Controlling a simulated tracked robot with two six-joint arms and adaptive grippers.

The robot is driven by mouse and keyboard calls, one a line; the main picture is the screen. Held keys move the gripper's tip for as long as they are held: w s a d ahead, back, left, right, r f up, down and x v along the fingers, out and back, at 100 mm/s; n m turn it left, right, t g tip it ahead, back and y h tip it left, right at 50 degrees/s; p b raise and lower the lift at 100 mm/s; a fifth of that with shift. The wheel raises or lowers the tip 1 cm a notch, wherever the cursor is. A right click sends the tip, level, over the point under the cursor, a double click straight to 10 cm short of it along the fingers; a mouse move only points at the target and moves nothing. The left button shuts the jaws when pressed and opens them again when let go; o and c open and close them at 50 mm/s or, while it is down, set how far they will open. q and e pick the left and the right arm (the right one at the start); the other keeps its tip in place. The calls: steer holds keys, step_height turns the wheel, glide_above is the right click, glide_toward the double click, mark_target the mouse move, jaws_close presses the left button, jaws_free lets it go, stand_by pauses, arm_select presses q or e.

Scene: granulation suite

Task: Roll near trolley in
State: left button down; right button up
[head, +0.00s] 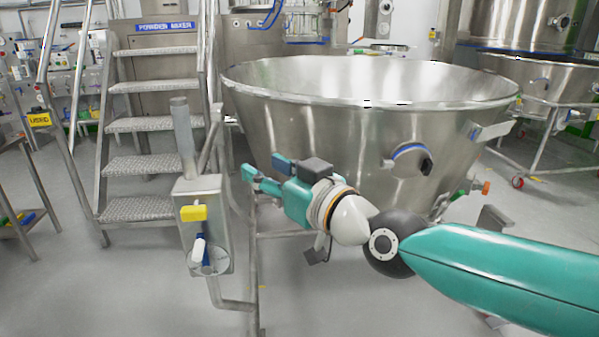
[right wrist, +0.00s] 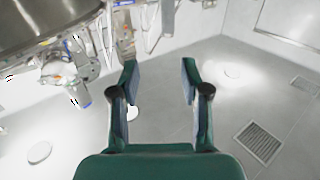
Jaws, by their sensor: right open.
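The near trolley carries a large steel conical bowl (head: 300,115) with a wide open top, in the middle of the head view. A round port with a blue ring (head: 408,160) sits on its side. My right gripper (head: 264,172) is in front of the bowl's lower left side, pointing left. In the right wrist view, its two fingers (right wrist: 159,82) are apart with only floor and distant fittings between them. A steel bowl (right wrist: 45,22) shows at the upper left there. My right arm hides part of the trolley's lower frame. My left gripper is not in view.
A steel post with a box (head: 205,212) stands left of the trolley. Steps with rails (head: 150,165) are behind it. Another bowl trolley (head: 548,80) stands at the back right. Grey floor (head: 120,290) is clear at the front left. A floor drain (right wrist: 258,142) shows in the wrist view.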

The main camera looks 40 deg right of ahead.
steer(key=c, duration=0.5)
steer(key=shift+d+r+m, duration=0.1)
steer(key=shift+m, duration=0.5)
jaws_close()
step_height(320, 180, up, 9)
steer(key=d+m+t+h, duration=0.25)
steer(key=m+t, duration=0.25)
steer(key=m, duration=0.5)
steer(key=m+g+h, duration=0.4)
steer(key=m+h, duration=0.5)
steer(key=m, duration=0.4)
glide_toward(392, 180)
steer(key=b+x, duration=0.3)
steer(key=x, duration=0.4)
steer(key=shift+w, duration=0.1)
